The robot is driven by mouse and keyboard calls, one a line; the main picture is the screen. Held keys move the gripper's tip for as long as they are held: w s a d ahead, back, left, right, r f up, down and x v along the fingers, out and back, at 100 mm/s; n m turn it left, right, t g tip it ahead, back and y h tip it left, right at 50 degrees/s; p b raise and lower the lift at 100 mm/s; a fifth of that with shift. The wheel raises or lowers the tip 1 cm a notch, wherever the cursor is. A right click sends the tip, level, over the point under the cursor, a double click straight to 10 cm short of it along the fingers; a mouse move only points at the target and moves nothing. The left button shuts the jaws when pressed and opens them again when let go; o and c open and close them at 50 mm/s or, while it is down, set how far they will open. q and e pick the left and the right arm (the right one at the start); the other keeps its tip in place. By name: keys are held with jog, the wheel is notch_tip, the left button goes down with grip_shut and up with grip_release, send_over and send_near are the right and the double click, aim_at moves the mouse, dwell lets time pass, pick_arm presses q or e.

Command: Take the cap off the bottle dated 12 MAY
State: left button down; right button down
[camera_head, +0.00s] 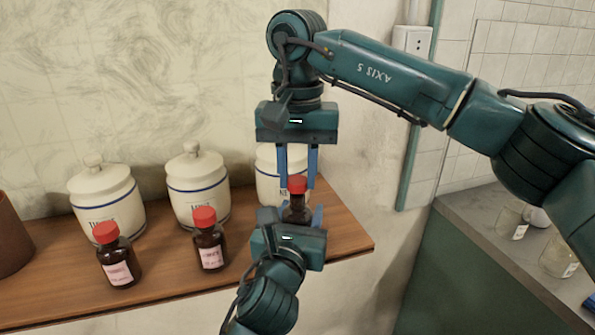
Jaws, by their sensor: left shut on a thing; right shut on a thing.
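A small dark brown bottle (297,210) with a red cap (297,184) stands upright between my two grippers. My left gripper (293,215) comes from below and is shut on the bottle's body. My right gripper (297,180) points down from above and is shut on the red cap. The cap sits on the bottle's neck. The held bottle's label is hidden by my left gripper. Two similar bottles with red caps stand on the wooden shelf, a left one (119,262) and a middle one (208,246). Their labels are too small to read for a date.
Three white lidded jars with blue bands, at left (108,205), middle (197,190) and right (268,178), stand along the back of the wooden shelf (165,275). A brown pot (12,245) is at the left edge. Glass jars (512,222) stand on a grey counter at right.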

aim_at(297, 179)
jog(key=shift+r, duration=0.1)
jog(key=shift+r, duration=1.9)
pick_arm(q)
jog(key=c, duration=0.7)
grip_release()
jog(key=shift+o, duration=0.2)
